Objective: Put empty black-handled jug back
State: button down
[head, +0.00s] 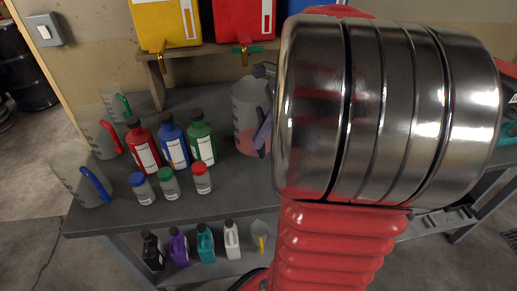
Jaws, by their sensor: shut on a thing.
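A translucent grey jug (246,108) stands upright at, or just above, the back middle of the grey bench, right of the green bottle. Its lower part looks pinkish; I cannot tell whether that is liquid or a tint. My gripper (262,135) shows only as a small dark and purplish part at the jug's right side, where the handle would be. It is shut on the jug there. My big metal and red arm links hide most of the gripper, the handle and the jug's right side.
Jugs with green (123,105), red (111,138) and blue (96,184) handles stand at the bench's left end. Red (143,146), blue (174,145) and green (201,142) bottles and small capped jars (170,185) stand between. Yellow (165,22) and red (243,20) containers sit on a raised shelf behind.

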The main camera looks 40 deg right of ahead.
jog(key=shift+f, duration=0.45)
jog(key=shift+w, duration=0.1)
jog(key=shift+f, duration=1.9)
jog(key=c, duration=1.8)
grip_release()
jog(key=shift+o, duration=0.2)
